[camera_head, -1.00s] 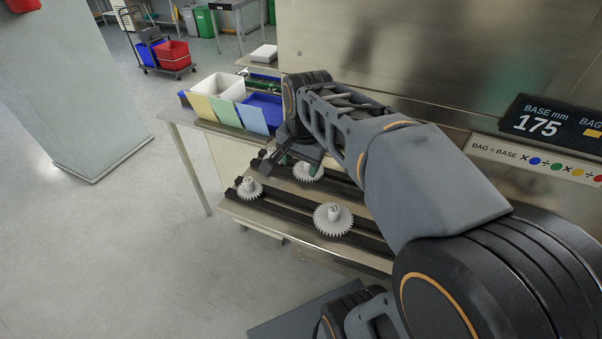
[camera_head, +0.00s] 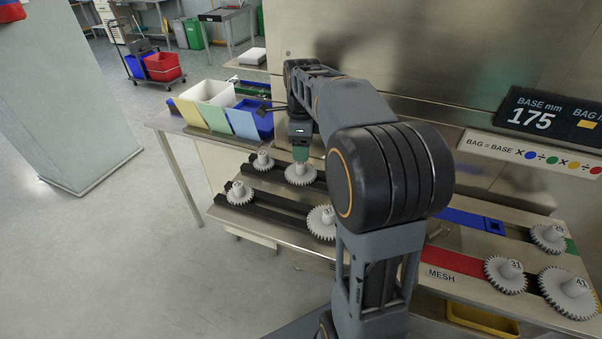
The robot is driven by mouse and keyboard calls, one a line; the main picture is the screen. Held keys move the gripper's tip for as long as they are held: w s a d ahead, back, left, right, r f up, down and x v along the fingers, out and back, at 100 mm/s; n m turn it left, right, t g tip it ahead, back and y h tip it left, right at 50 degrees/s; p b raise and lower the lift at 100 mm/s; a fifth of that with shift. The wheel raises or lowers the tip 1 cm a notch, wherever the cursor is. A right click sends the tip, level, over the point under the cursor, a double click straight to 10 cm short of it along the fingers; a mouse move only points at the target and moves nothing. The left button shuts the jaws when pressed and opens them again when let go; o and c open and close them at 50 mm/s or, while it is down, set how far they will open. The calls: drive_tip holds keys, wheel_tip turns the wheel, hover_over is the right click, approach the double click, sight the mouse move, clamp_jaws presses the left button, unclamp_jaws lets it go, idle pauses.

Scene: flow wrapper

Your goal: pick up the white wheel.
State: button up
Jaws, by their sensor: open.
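Several white toothed wheels with hubs are in view, and I cannot tell which one the task means. One wheel (camera_head: 300,175) lies on the back dark rail, directly under my gripper (camera_head: 300,154). My gripper points down with its green-tinted fingertips close to that wheel's hub. It is open; whether the fingers straddle or touch the hub is too small to tell. A smaller wheel (camera_head: 263,162) lies just left of it. Another wheel (camera_head: 239,194) sits on the front rail's left end, and a larger wheel (camera_head: 321,224) is partly hidden by my arm.
More white wheels, including one marked 43 (camera_head: 568,292), lie at right near the red MESH strip (camera_head: 455,262). Coloured bins (camera_head: 215,110) stand at the back left. A steel wall (camera_head: 390,60) with a "175" display (camera_head: 545,115) rises behind the bench.

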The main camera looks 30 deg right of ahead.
sight(301, 165)
drive_tip(key=shift+w+a+f, duration=0.1)
drive_tip(key=shift+w+f, duration=0.05)
drive_tip(key=shift+f, duration=3.3)
drive_tip(key=c, duration=1)
